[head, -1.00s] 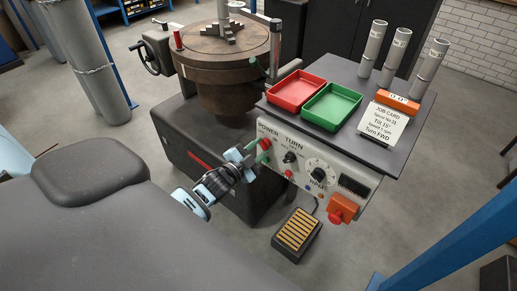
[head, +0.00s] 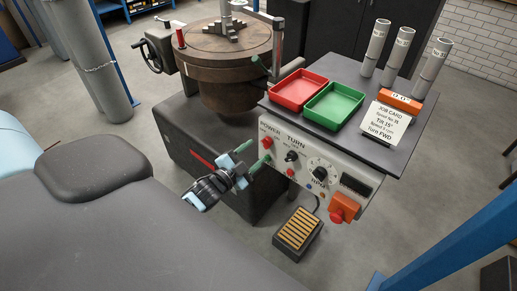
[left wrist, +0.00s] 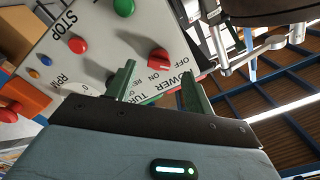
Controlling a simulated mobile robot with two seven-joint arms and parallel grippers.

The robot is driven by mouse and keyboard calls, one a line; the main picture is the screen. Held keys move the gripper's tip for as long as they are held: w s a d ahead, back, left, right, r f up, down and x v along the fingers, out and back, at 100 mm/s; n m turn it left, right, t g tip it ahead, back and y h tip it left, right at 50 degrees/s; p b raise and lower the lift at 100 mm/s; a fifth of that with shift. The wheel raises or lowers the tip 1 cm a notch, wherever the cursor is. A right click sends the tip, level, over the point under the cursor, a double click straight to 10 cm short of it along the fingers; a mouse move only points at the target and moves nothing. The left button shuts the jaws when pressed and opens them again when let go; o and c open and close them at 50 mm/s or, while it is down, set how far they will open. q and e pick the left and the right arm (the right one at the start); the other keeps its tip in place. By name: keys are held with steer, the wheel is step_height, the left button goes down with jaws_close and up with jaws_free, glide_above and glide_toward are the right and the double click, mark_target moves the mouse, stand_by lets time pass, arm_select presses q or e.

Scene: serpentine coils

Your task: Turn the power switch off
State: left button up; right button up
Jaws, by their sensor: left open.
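The power switch is a red knob (head: 267,142) at the upper left of the grey control panel, under the word POWER. In the left wrist view the red knob (left wrist: 159,57) shows close up, beside the OFF and ON labels. I cannot surely tell which label it points to. My left gripper (head: 254,154) is in front of the panel's left end, just to the lower left of the knob. Its green fingers (left wrist: 160,83) are open and empty, with the knob seen beyond the gap, apart from them.
The panel (head: 325,165) also carries a black TURN knob (head: 291,156), a dial (head: 320,173), small buttons and a red emergency button (head: 337,215). Red (head: 299,91) and green (head: 334,105) trays lie on top. A foot pedal (head: 298,233) is on the floor below.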

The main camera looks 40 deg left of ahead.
arm_select(q)
steer(key=shift+s+a, duration=0.15)
steer(key=shift+s, duration=1.7)
arm_select(e)
steer(key=shift+s+f, duration=0.1)
steer(key=shift+s, duration=0.05)
arm_select(q)
steer(key=s+d+f+n+g+p, duration=0.1)
steer(key=s+d+f+n+g, duration=0.1)
steer(key=s, duration=0.8)
steer(key=s+d+f+n+g+p, duration=0.1)
steer(key=s+d+f+n+g, duration=0.2)
steer(key=s+d+f, duration=0.3)
steer(key=s+d+f+n+g, duration=0.2)
steer(key=s+d, duration=0.5)
steer(key=s, duration=0.7)
steer(key=shift+s+d+f+n+g+h+p, duration=0.2)
steer(key=shift+d+f+n+g+h+p, duration=0.15)
steer(key=shift+f+g, duration=0.65)
arm_select(e)
steer(key=shift+t, duration=0.5)
steer(key=w+r, duration=0.2)
steer(key=r, duration=0.1)
steer(key=shift+w+d+r, duration=0.25)
steer(key=shift+w+r, duration=0.15)
arm_select(q)
steer(key=shift+a+r, duration=0.1)
arm_select(e)
steer(key=shift+a, duration=0.15)
